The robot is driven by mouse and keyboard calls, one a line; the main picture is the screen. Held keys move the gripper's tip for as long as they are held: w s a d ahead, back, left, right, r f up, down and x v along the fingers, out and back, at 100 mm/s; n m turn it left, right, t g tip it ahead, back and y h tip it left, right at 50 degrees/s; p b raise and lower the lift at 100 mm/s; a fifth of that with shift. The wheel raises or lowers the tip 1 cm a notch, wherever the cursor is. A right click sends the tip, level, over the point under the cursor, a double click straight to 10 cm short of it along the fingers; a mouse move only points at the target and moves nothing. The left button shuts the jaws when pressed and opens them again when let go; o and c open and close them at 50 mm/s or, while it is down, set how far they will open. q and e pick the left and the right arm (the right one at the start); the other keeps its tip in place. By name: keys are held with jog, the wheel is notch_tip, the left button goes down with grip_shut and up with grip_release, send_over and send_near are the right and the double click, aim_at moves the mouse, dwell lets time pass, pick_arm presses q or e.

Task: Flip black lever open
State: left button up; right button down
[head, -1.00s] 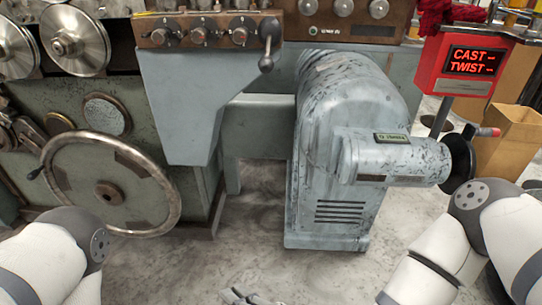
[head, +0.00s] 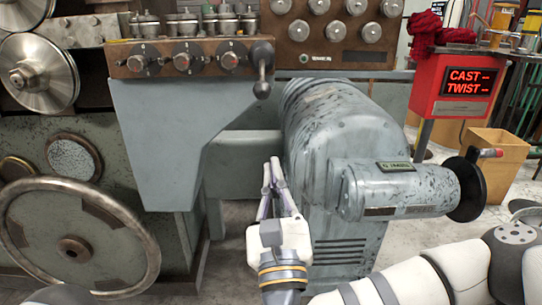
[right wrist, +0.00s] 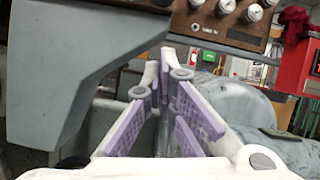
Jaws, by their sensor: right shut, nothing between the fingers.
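The black lever (head: 263,66) hangs down at the right end of the brown control panel (head: 190,58), with its ball knob at the bottom. My right gripper (head: 272,162) points up from below, in front of the grey machine. Its fingertips are below the knob in the picture and apart from it. In the right wrist view the gripper's purple-padded fingers (right wrist: 165,62) come together at the tips, with nothing held. The lever cannot be made out clearly in that view. My left gripper is out of view.
A grey rounded motor housing (head: 345,140) stands right of the gripper, with a cylinder and black handwheel (head: 466,185). A grey tapered bracket (head: 175,140) is on the left. A large handwheel (head: 130,235) is at lower left. A red display (head: 455,88) stands at upper right.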

aim_at(262, 81)
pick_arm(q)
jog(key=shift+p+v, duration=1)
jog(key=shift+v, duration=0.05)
pick_arm(e)
jog(key=w+a+r, duration=0.1)
jog(key=w+r, duration=0.5)
jog(key=r, duration=0.1)
jog(key=shift+w, duration=0.2)
jog(key=shift+a+r, duration=0.1)
